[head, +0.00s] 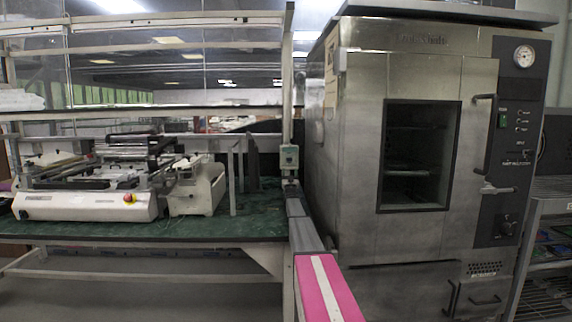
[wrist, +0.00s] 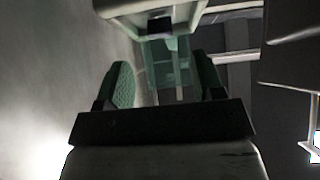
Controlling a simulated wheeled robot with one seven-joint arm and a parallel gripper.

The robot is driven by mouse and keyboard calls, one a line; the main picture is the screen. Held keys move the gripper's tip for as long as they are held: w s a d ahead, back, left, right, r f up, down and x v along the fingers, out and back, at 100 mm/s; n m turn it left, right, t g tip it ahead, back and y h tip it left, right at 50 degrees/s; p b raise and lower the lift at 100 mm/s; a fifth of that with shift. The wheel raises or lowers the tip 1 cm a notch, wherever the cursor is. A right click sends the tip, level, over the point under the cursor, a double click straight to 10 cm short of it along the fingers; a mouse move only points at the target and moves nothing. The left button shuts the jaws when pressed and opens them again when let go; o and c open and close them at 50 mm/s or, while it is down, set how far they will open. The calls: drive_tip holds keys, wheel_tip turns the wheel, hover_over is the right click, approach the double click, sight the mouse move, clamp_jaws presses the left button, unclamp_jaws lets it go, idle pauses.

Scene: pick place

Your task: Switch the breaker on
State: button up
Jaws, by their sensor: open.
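The breaker appears to be the small pale box (head: 289,157) on the upright post, left of the large oven, in the head view. In the wrist view a pale housing (wrist: 185,14) with a small black part (wrist: 160,25) shows at the top, beyond my fingertips. A see-through greenish part (wrist: 165,70) lies below it. My gripper (wrist: 165,80) is open and empty, its two green-padded fingers apart on either side of the greenish part. In the head view my arm reaches up toward the box, and the gripper is too small to make out. The switch position cannot be told.
A large steel oven (head: 350,130) with a window stands close on the right. A green-topped bench (head: 120,230) with a white machine (head: 85,205) is on the left. A wire rack (head: 550,210) stands at the far right.

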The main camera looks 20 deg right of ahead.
sight(289, 160)
drive_tip(key=x, duration=0.7)
drive_tip(key=shift+w+r, duration=0.15)
drive_tip(key=c, duration=0.9)
